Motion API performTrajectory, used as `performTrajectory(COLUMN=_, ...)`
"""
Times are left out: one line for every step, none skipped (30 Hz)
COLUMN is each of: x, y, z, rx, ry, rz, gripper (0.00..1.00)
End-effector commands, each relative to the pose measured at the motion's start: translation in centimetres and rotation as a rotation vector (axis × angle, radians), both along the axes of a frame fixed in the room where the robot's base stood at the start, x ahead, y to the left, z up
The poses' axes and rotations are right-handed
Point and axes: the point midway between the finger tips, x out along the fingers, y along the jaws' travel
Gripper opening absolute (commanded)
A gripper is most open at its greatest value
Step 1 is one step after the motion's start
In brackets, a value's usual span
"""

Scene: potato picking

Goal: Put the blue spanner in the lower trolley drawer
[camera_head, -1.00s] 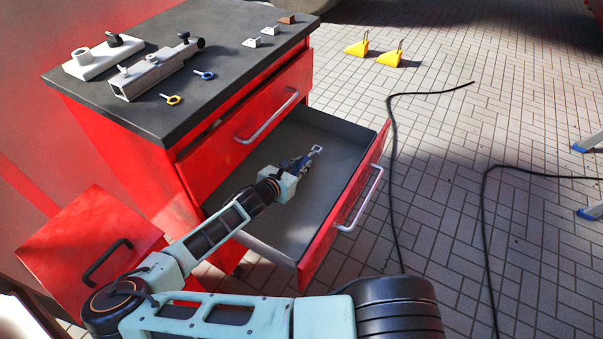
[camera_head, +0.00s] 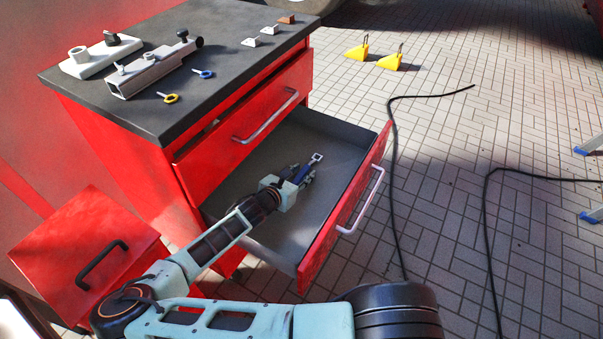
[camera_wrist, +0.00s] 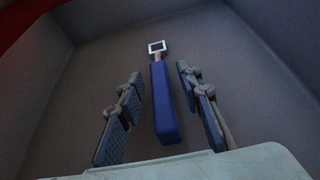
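The lower trolley drawer (camera_head: 339,203) is pulled open, with a grey inside and a red front. The blue spanner (camera_head: 305,170) is inside it, with its square silver head pointing away from my gripper. My gripper (camera_head: 296,177) is in the drawer space around the spanner's handle. In the wrist view the blue spanner (camera_wrist: 163,100) lies between the two fingers of my gripper (camera_wrist: 160,100), with a clear gap on both sides. The fingers are spread and touch neither side of it. The handle's near end shows just beyond the pale gripper body.
The upper drawer (camera_head: 215,150) looks slightly open above. The grey trolley top (camera_head: 230,75) carries a metal fixture (camera_head: 150,72), a white block, and small yellow and blue keys. A red box (camera_head: 85,255) stands left. Black cable (camera_head: 394,180) and yellow chocks (camera_head: 390,62) lie on the paving.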

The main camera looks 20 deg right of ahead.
Motion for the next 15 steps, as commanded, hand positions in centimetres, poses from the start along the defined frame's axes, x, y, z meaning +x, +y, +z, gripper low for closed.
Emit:
performTrajectory(x=0.0, y=0.0, z=0.1, rx=0.0, ry=0.0, rz=0.0, gripper=0.33)
performTrajectory(x=0.0, y=0.0, z=0.2, rx=0.001, ry=-0.001, rz=0.0, gripper=0.33)
performTrajectory(x=-0.1, y=0.2, z=0.4, rx=0.001, ry=0.0, rz=0.001, gripper=0.33)
performTrajectory(x=-0.3, y=0.4, z=0.5, rx=0.001, ry=0.0, rz=0.002, gripper=0.33)
performTrajectory(x=-0.5, y=0.7, z=0.7, rx=0.001, ry=0.0, rz=0.002, gripper=0.33)
performTrajectory(x=-0.9, y=1.1, z=0.9, rx=0.002, ry=0.001, rz=0.003, gripper=0.33)
performTrajectory(x=-1.3, y=1.4, z=1.1, rx=0.002, ry=0.001, rz=0.003, gripper=0.33)
performTrajectory(x=-1.6, y=1.8, z=1.4, rx=0.002, ry=0.001, rz=0.003, gripper=0.33)
performTrajectory(x=-2.2, y=2.4, z=1.8, rx=0.002, ry=0.0, rz=0.004, gripper=0.33)
performTrajectory(x=-2.6, y=2.8, z=2.0, rx=0.003, ry=0.001, rz=0.004, gripper=0.33)
performTrajectory(x=-3.1, y=3.3, z=2.3, rx=0.003, ry=0.001, rz=0.004, gripper=0.33)
performTrajectory(x=-3.7, y=3.8, z=2.7, rx=0.003, ry=0.001, rz=0.003, gripper=0.33)
performTrajectory(x=-4.1, y=4.3, z=2.9, rx=0.002, ry=0.002, rz=0.004, gripper=0.33)
performTrajectory(x=-4.6, y=4.7, z=3.1, rx=0.003, ry=0.001, rz=0.003, gripper=0.33)
performTrajectory(x=-5.1, y=5.2, z=3.4, rx=0.003, ry=0.001, rz=0.003, gripper=0.33)
